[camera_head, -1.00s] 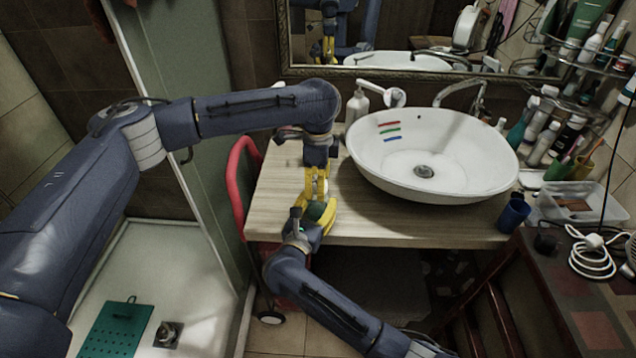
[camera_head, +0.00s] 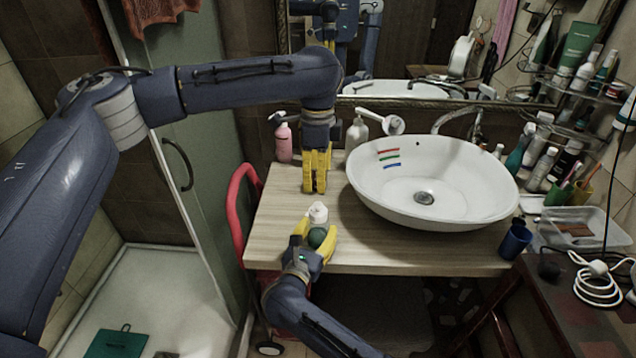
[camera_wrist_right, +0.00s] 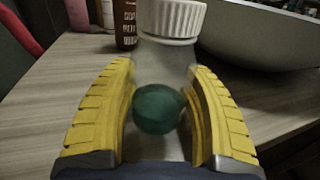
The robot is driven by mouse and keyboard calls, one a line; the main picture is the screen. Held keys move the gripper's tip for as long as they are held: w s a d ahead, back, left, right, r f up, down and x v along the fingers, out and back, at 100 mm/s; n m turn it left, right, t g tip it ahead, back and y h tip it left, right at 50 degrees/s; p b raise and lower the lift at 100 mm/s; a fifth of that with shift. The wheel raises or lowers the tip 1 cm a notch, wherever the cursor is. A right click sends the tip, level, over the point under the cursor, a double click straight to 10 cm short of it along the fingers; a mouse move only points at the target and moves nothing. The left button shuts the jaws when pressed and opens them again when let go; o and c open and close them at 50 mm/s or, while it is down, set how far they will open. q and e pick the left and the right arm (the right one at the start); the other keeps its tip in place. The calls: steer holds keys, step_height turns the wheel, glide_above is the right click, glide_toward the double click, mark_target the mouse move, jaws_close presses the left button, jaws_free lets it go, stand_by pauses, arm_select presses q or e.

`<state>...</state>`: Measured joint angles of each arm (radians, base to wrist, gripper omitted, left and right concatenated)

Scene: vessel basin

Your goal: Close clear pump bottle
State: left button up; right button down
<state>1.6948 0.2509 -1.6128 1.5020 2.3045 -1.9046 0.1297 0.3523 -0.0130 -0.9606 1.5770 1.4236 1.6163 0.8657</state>
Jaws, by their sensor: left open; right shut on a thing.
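The clear bottle (camera_wrist_right: 165,65) stands upright in the right wrist view, with a white ribbed cap (camera_wrist_right: 171,18) on top. A dark green round patch shows low in its body. My right gripper (camera_head: 315,238) is shut on the bottle, with a yellow finger on each side. In the head view the white cap (camera_head: 318,212) shows just above these fingers. My left gripper (camera_head: 315,188) is open and empty, pointing down behind the capped bottle and apart from it. Whether the cap is fully tight cannot be told.
A white basin (camera_head: 430,213) stands to the right on the wooden counter (camera_head: 275,232). A pink pump bottle (camera_head: 283,142) and a white pump bottle (camera_head: 357,135) stand at the back. The counter's left part is mostly clear.

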arm_select(q)
steer(key=shift+r, duration=0.15)
arm_select(e)
steer(key=shift+c, duration=2.3)
jaws_free()
steer(key=shift+s, duration=0.1)
steer(key=v, duration=1.1)
steer(key=shift+s+a, duration=0.15)
steer(key=shift+s, duration=0.25)
